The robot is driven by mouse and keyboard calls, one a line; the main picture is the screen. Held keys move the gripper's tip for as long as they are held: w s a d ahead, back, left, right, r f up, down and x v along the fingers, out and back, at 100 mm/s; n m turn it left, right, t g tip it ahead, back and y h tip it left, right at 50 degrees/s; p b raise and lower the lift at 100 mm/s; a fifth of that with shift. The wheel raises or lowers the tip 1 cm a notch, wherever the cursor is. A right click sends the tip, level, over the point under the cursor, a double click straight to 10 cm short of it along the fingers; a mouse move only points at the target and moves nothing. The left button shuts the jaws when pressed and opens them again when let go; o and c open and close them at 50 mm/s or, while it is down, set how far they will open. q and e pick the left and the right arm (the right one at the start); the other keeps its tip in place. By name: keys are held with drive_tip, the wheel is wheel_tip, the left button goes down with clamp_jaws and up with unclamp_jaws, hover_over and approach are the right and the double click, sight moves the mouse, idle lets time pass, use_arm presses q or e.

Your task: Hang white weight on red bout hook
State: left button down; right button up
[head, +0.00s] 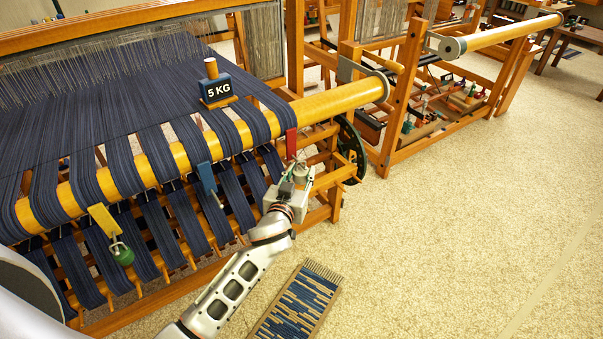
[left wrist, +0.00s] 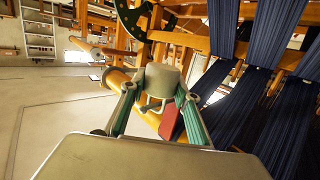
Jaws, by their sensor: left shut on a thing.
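The red bout hook (head: 291,143) hangs on the right end of the loom's yellow beam. It also shows in the left wrist view (left wrist: 171,119), partly behind the gripper. My left gripper (head: 299,174) is just below the red hook in the head view. In the left wrist view, my left gripper (left wrist: 158,97) is shut on the pale white weight (left wrist: 163,79), whose small metal hook lies between the fingers. The white weight is also visible in the head view (head: 303,171). I cannot tell whether its hook touches the red hook. My right gripper is out of view.
A blue hook (head: 207,178) and a yellow hook (head: 103,219) bearing a green weight (head: 122,254) hang along the beam (head: 330,101). A 5 KG block (head: 217,90) sits on the warp. Open carpet is at right.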

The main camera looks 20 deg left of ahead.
use_arm(q)
drive_tip(key=shift+r, duration=0.1)
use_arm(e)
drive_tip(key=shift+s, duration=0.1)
use_arm(q)
drive_tip(key=c, duration=1.4)
unclamp_jaws()
drive_tip(key=shift+c, duration=0.2)
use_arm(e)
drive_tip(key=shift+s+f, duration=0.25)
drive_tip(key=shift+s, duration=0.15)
use_arm(q)
drive_tip(key=shift+s, duration=0.35)
drive_tip(key=s+r, duration=0.1)
drive_tip(key=s, duration=1)
drive_tip(key=shift+d+r, duration=0.35)
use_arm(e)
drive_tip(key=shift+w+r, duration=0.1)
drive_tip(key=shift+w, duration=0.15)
